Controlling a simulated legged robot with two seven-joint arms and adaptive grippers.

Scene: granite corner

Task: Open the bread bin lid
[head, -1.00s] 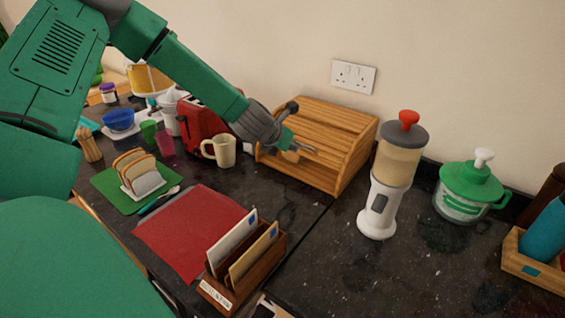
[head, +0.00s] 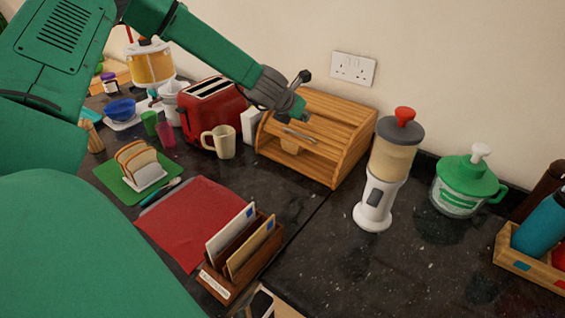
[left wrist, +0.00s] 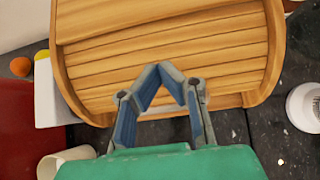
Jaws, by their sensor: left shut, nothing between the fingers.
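The wooden bread bin (head: 345,150) stands against the wall, right of the toaster. Its slatted lid (head: 325,118) has a pale bar handle (head: 299,137) near its front edge. A gap seems to show below the handle, with something tan inside, so the lid looks partly raised. My left gripper (head: 303,115) is shut and empty, over the lid just above the handle. In the left wrist view the closed fingers (left wrist: 162,70) lie across the slats, with the handle (left wrist: 172,110) partly hidden behind them. I cannot tell whether they touch the lid. My right gripper is not in view.
A red toaster (head: 212,112) and cream mug (head: 219,142) stand left of the bin. A blender-like dispenser (head: 384,170) stands close on its right, then a green-lidded jar (head: 466,185). A letter rack (head: 240,258) and red mat (head: 195,218) lie in front.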

